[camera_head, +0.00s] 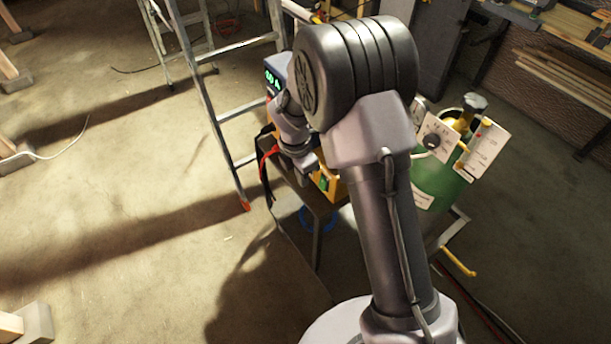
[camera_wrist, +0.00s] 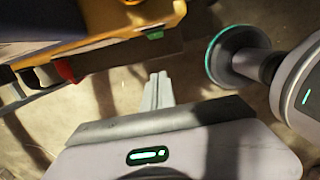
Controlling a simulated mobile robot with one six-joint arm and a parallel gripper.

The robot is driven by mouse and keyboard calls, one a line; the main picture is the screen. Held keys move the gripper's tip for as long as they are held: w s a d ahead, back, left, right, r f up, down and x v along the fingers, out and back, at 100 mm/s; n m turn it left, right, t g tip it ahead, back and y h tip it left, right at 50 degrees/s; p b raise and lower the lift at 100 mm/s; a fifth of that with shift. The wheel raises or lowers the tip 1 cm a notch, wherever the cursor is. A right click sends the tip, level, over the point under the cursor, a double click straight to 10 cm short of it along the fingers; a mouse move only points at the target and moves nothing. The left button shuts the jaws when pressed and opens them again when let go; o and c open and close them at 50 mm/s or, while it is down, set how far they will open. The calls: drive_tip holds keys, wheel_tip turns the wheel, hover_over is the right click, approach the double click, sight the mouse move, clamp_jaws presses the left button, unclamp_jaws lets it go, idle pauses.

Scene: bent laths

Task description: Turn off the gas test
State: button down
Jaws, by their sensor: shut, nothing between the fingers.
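A yellow machine (camera_head: 333,188) with a green-lit display (camera_head: 272,79) stands in the middle, partly hidden behind my arm. A small green part (camera_head: 323,183) sits low on its yellow side; I cannot tell whether it is the gas test switch. In the wrist view the yellow body (camera_wrist: 105,43) fills the upper left, with a green part (camera_wrist: 154,34) at its lower edge and a red connector (camera_wrist: 65,70) to the left. My gripper (camera_wrist: 159,80) is shut and empty, below and apart from the green part.
A green gas cylinder (camera_head: 432,186) stands right of my arm, with a dial panel (camera_head: 436,138) and a pale plate (camera_head: 481,150) by its top. An aluminium ladder (camera_head: 209,100) stands close on the left. Red and black cables (camera_head: 266,165) hang there. Open concrete floor lies further left.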

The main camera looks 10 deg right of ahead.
sight(323, 183)
drive_tip(key=d+f+b, duration=0.1)
drive_tip(key=f, duration=0.1)
drive_tip(key=w+d+f+b, duration=0.1)
drive_tip(key=f, duration=0.1)
drive_tip(key=d+f+b, duration=0.1)
drive_tip(key=f, duration=0.1)
drive_tip(key=shift+w, duration=0.15)
drive_tip(key=shift+w+d, duration=0.25)
drive_tip(key=shift+d, duration=0.35)
